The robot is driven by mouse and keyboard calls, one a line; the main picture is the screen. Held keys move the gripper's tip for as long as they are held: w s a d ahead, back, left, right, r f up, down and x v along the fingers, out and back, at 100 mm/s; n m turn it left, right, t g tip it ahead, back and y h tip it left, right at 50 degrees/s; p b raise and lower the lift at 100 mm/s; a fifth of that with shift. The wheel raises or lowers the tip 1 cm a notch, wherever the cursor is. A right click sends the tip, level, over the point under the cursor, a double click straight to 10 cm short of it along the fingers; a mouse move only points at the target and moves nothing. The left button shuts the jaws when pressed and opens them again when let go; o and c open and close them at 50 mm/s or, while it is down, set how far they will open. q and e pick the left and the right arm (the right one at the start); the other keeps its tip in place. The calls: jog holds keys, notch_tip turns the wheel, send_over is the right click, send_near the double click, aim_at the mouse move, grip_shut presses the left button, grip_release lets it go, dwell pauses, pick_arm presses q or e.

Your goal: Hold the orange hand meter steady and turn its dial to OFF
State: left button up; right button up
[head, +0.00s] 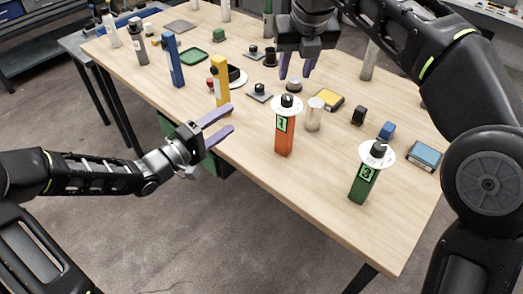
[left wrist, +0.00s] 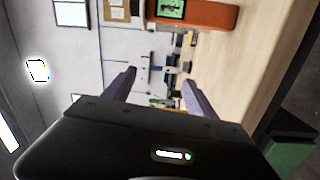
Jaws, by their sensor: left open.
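The orange hand meter (head: 285,141) stands upright near the front edge of the table, with a green screen and a round white dial plate with a black knob (head: 287,101) on top. It also shows lying sideways at the top of the left wrist view (left wrist: 212,14). The dial's marks are too small to read. My left gripper (head: 230,123) is open and empty, left of the meter at the table's front edge and apart from it; its fingers show in the left wrist view (left wrist: 160,90). My right gripper (head: 296,72) points down, fingers apart and empty, above and behind the meter.
A green meter (head: 363,187) with a similar dial stands to the right. A clear cylinder (head: 314,115) stands close beside the orange meter. A yellow meter-like block (head: 221,82) and a blue one (head: 174,61) stand left. The table front (head: 300,190) is clear.

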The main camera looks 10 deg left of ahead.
pick_arm(q)
jog(key=s+d+n+t, duration=0.1)
jog(key=s+d+n, duration=0.1)
jog(key=d+n, duration=0.55)
jog(key=n+y, duration=0.2)
jog(key=n, duration=1.1)
send_near(281, 133)
jog(key=shift+w+d+r, duration=0.3)
jog(key=shift+w+d, duration=0.15)
jog(key=shift+w, duration=0.3)
jog(key=shift+s+d+f+n, duration=0.1)
jog(key=shift+s+f+n, duration=0.05)
jog(key=shift+n, duration=0.1)
jog(key=shift+x, duration=3.9)
jog(key=shift+f, duration=0.1)
jog(key=shift+c, duration=0.3)
grip_shut()
